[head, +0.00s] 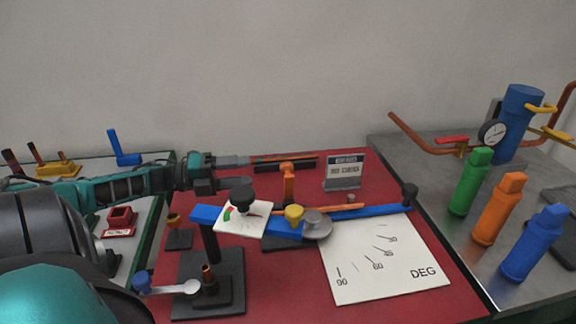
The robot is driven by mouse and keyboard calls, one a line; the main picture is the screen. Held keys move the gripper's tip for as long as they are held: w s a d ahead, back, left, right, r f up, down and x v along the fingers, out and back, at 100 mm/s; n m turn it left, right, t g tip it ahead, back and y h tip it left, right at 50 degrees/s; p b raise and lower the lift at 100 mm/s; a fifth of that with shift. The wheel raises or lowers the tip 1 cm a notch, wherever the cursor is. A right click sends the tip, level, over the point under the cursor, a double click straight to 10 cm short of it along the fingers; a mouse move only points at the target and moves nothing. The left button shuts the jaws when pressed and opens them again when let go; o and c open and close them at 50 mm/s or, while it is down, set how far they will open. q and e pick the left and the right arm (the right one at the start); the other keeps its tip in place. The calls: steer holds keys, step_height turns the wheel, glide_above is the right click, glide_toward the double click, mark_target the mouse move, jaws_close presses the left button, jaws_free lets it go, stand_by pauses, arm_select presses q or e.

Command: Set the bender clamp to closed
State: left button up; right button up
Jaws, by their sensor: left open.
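The bender stands on the red mat (300,298), with a blue bar (367,211), a grey disc (317,226), a yellow knob (294,214) and a black knob (241,196). A thin orange rod (345,207) lies along it. An upright orange lever (288,182), which looks like the clamp handle, rises behind the bar. My left gripper (246,172) is open, its fingers pointing right, to the left of this lever and above the bar. No contact with the lever is visible. The clamp's jaw is too small to make out. My right gripper is out of view.
A white degree sheet (385,265) lies right of the bender. A small sign (344,171) stands behind. A black-based post with a grey crank (178,288) stands in front. Green (470,182), orange (499,210) and blue (534,243) bottles stand on the grey bench at right.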

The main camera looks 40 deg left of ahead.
mark_target(287, 168)
arm_select(q)
steer(key=b+x, duration=0.1)
steer(key=x, duration=1)
steer(key=shift+w, duration=0.15)
steer(key=shift+c, duration=0.4)
jaws_close()
